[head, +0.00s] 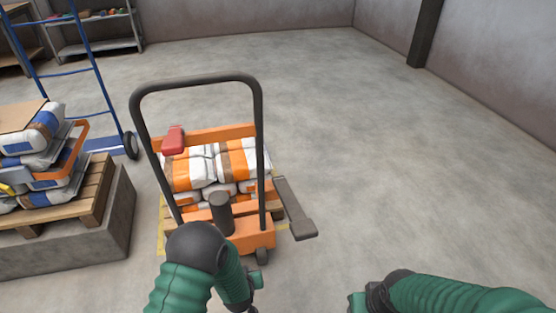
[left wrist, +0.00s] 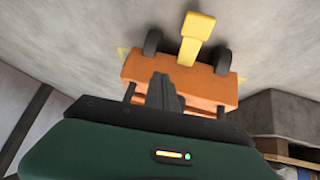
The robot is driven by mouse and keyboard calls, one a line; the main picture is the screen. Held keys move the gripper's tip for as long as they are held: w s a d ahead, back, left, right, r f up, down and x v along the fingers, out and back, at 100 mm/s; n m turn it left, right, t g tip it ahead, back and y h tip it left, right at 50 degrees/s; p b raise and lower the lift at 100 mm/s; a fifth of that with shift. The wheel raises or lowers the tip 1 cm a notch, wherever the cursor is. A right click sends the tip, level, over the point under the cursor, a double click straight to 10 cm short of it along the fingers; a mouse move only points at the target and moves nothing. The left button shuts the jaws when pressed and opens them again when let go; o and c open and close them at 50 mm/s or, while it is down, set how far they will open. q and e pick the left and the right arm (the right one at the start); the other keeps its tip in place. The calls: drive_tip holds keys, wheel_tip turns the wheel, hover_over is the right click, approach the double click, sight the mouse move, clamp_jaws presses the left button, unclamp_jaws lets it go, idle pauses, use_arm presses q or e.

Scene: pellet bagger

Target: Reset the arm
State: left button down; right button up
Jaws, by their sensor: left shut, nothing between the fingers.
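My left arm, green with a black joint, comes in at the bottom centre of the head view, in front of an orange cart (head: 253,237) with a tall black handle frame. In the left wrist view, my left gripper (left wrist: 161,80) is shut and empty, its dark fingers together. Behind the fingers in that view is the orange body (left wrist: 205,88) of a wheeled thing with a yellow pedal-like part. I cannot tell whether the fingers touch it. My right arm shows at the bottom right of the head view; its gripper is out of the picture.
Orange and white bags (head: 238,160) lie stacked on the cart; a red part (head: 173,140) sits by its frame. A wooden pallet (head: 75,207) with bags stands on a concrete block at left. A blue hand truck (head: 103,97) stands behind. The floor at right is clear.

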use_arm(q)
drive_tip(key=s+a+r+m+g, duration=0.15)
drive_tip(key=s+r, duration=0.25)
drive_tip(key=r, duration=0.4)
drive_tip(key=s+a+r+g, duration=0.1)
drive_tip(key=s+a+r, duration=0.2)
drive_tip(key=r, duration=0.4)
drive_tip(key=s+a+r+g+p, duration=0.1)
drive_tip(key=s+a+r, duration=0.1)
drive_tip(key=s+r, duration=0.3)
drive_tip(key=s+a+r+g+p, duration=0.1)
drive_tip(key=s+a+r+g, duration=0.15)
drive_tip(key=s, duration=0.45)
wheel_tip(320, 180, up, 39)
drive_tip(key=s+p, duration=0.1)
drive_tip(key=p, duration=3.7)
drive_tip(key=shift+s+f+m, duration=0.15)
drive_tip(key=shift+f+m, duration=0.05)
drive_tip(key=shift+m, duration=0.15)
